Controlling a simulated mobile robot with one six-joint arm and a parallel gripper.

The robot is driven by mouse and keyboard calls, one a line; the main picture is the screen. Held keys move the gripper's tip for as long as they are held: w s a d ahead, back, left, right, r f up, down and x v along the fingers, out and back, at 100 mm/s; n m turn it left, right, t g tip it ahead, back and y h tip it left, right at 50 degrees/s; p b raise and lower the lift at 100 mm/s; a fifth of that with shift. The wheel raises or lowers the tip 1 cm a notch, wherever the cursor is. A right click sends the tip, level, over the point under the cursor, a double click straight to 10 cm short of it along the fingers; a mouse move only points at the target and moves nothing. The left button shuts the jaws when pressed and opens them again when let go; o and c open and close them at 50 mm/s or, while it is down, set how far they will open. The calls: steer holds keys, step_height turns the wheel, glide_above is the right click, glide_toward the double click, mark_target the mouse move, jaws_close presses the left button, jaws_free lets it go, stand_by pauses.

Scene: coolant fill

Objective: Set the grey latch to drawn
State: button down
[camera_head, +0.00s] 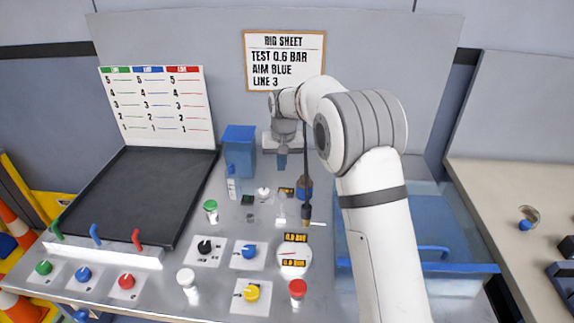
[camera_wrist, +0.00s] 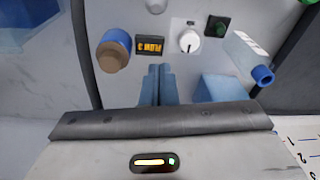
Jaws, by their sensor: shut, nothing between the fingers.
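I cannot tell for sure which part is the grey latch. A pale grey-white knob with a dark pointer mark (camera_wrist: 188,41) sits on a white plate in the wrist view. It shows small in the head view (camera_head: 263,194), beside a small display. My gripper (camera_wrist: 158,68) has its blue fingers together, empty, and apart from the knob. In the head view my gripper (camera_head: 282,162) hangs over the back of the bench, behind the knob.
A blue box (camera_head: 239,146) stands at the back left of my gripper. A clear bottle with a blue cap (camera_head: 233,185) stands left. A black tray (camera_head: 140,190) lies farther left. Several knobs fill the front.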

mark_target(282, 204)
steer(key=f, duration=0.2)
steer(key=f+p, duration=0.1)
steer(key=f, duration=0.2)
steer(key=w+f, duration=0.1)
steer(key=f, duration=0.1)
steer(key=shift+a+f+p, duration=0.2)
steer(key=shift+f+p, duration=0.05)
steer(key=shift+p, duration=0.05)
steer(key=s, duration=0.2)
steer(key=s+r+p, duration=0.1)
steer(key=s, duration=0.1)
steer(key=shift+d, duration=0.3)
steer(key=shift+d, duration=0.45)
steer(key=shift+s+a+f+b, duration=0.15)
steer(key=shift+a+b, duration=0.3)
steer(key=shift+a, duration=0.25)
steer(key=shift+d+r+t+b, duration=0.2)
steer(key=shift+t+b, duration=0.2)
steer(key=shift+b, duration=0.15)
